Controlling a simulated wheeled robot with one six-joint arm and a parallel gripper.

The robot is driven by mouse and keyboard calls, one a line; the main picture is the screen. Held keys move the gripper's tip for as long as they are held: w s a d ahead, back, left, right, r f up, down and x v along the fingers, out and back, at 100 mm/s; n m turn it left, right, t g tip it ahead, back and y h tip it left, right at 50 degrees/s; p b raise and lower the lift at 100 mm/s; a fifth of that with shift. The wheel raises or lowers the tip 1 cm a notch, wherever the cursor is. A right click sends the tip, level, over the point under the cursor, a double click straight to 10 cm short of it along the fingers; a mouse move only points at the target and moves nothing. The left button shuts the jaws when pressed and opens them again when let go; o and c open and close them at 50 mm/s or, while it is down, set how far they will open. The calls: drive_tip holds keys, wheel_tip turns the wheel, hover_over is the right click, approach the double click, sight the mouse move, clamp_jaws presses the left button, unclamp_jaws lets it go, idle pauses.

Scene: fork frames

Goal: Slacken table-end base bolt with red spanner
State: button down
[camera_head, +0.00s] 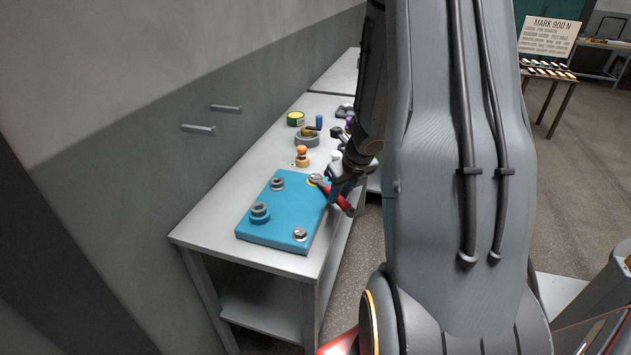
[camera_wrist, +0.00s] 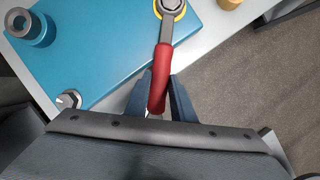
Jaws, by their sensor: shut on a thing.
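The red spanner (camera_head: 342,203) has a red handle and a grey head. My gripper (camera_wrist: 160,90) is shut on its red handle, which also shows in the wrist view (camera_wrist: 161,75). The spanner's grey head (camera_wrist: 171,8) lies over a yellow-ringed spot at the far right corner of the blue base (camera_head: 283,205). A bolt seems to sit inside the head, but I cannot tell how fully it is seated. Another bolt (camera_head: 300,234) stands bare at the base's near right corner, and it shows in the wrist view (camera_wrist: 68,99).
The grey wall runs along the left.

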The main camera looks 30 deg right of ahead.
drive_tip(key=shift+d+n+p, duration=0.8)
drive_tip(key=shift+d+p, duration=0.05)
drive_tip(key=shift+d, duration=0.15)
idle(0.5)
drive_tip(key=shift+w+d+n+y+p, duration=0.25)
drive_tip(key=shift+d+n+y+p, duration=0.15)
drive_tip(key=shift+d+n+p, duration=0.4)
drive_tip(key=shift+w+d+n+y+p, duration=0.2)
drive_tip(key=shift+d+n+y+p, duration=0.25)
drive_tip(key=shift+d+p, duration=0.45)
idle(1.0)
drive_tip(key=shift+s+a+m+h+b, duration=0.1)
drive_tip(key=shift+a+m+h+b, duration=0.15)
drive_tip(key=shift+a+m+b, duration=0.35)
idle(0.4)
drive_tip(key=c, duration=2.3)
unclamp_jaws()
drive_tip(key=shift+a, duration=0.15)
clamp_jaws()
drive_tip(key=shift+c, duration=0.4)
unclamp_jaws()
clamp_jaws()
drive_tip(key=shift+s+a, duration=0.15)
drive_tip(key=shift+a, duration=0.05)
